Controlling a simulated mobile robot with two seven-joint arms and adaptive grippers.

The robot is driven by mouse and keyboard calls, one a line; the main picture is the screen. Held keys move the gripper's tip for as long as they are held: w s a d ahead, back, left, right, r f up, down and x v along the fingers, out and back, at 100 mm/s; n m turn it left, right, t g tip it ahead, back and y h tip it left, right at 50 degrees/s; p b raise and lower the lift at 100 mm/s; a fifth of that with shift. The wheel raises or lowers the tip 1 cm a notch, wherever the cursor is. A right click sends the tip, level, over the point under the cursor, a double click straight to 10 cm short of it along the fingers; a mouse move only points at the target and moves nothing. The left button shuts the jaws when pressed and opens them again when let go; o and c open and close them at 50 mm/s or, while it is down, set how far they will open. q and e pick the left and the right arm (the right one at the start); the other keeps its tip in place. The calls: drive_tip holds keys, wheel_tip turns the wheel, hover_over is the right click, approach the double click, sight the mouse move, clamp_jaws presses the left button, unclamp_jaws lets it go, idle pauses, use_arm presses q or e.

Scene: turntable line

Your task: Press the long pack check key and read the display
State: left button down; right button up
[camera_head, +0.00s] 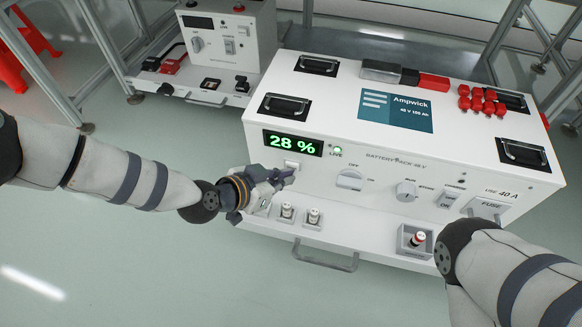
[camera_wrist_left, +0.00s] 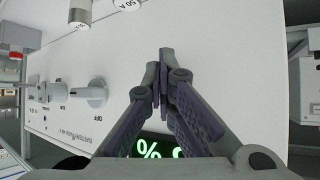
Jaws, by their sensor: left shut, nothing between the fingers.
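The battery pack's display (camera_head: 292,143) is lit and reads 28 % in green. A green light marked LIVE (camera_head: 337,149) glows beside it. Just below the display, a pale key (camera_head: 292,164) shows on the white front panel. My left gripper (camera_head: 288,177) is shut and empty, with its fingertips close to the panel just below this key. I cannot tell whether they touch it. In the left wrist view the closed fingers (camera_wrist_left: 162,62) point at the white panel, and part of the green display (camera_wrist_left: 160,148) shows between them.
The white Ampwick pack (camera_head: 455,115) carries black handles, a rotary switch (camera_head: 351,180), a knob (camera_head: 406,191) and a fuse holder (camera_head: 487,207). Small posts (camera_head: 287,210) stand on the ledge below my left gripper. My right arm (camera_head: 520,270) reaches in at lower right. Red caps (camera_head: 482,100) lie on top.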

use_arm(q)
drive_tip(key=shift+s+a+p, duration=0.25)
drive_tip(key=shift+s+p, duration=0.25)
drive_tip(key=shift+s, duration=0.35)
drive_tip(key=s+p, duration=0.1)
drive_tip(key=s+a, duration=0.1)
drive_tip(key=s, duration=0.1)
drive_tip(key=s+p, duration=0.1)
drive_tip(key=shift+s+a+p, duration=0.3)
drive_tip(key=shift+s, duration=0.1)
idle(0.3)
